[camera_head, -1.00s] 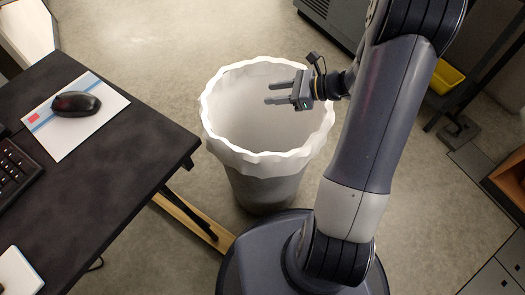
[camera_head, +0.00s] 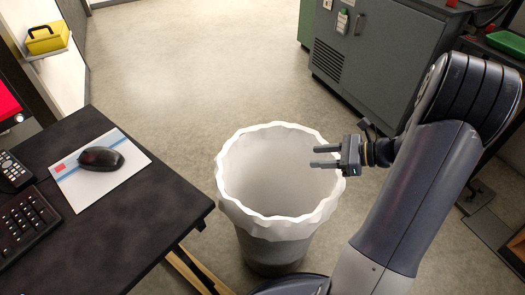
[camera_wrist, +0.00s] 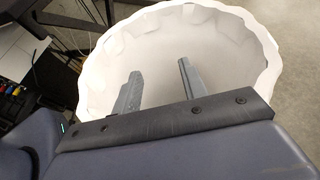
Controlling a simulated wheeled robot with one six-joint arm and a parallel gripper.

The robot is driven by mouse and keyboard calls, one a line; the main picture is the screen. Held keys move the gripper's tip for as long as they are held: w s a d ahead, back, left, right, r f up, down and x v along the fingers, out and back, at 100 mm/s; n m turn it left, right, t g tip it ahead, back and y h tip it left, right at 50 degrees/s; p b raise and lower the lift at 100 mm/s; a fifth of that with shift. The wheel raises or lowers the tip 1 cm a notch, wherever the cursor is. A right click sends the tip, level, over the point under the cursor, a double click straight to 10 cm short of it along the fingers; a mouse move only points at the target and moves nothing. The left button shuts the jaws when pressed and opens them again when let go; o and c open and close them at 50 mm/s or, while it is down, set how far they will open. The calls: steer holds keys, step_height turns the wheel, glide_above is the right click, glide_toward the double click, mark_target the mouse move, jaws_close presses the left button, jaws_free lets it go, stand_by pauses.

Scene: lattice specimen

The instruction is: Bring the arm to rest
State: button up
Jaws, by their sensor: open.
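My gripper (camera_head: 324,156) is open and empty, its two fingers pointing left over the right side of a waste bin (camera_head: 268,255) with a white liner. In the wrist view the two fingers (camera_wrist: 158,84) stand apart with nothing between them, in front of the bin's pale inside (camera_wrist: 222,68). My arm comes in from the right in the head view, bent at a high elbow. The part of the bin I can see inside looks empty; its bottom is hidden in the wrist view.
A black desk (camera_head: 140,223) stands left of the bin, with a mouse (camera_head: 101,158) on a pad (camera_head: 70,187) and a keyboard (camera_head: 24,225). A grey cabinet (camera_head: 377,55) stands at the back right. The floor (camera_head: 205,65) behind the bin is clear.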

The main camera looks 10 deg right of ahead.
steer(key=b+x, duration=0.3)
steer(key=x, duration=0.8)
steer(key=shift+s+d+r+p, duration=0.1)
steer(key=shift+r+p, duration=1.05)
steer(key=shift+s+d+r+p, duration=0.1)
steer(key=shift+d+r+p, duration=0.05)
steer(key=shift+r+p, duration=1)
steer(key=shift+f, duration=0.15)
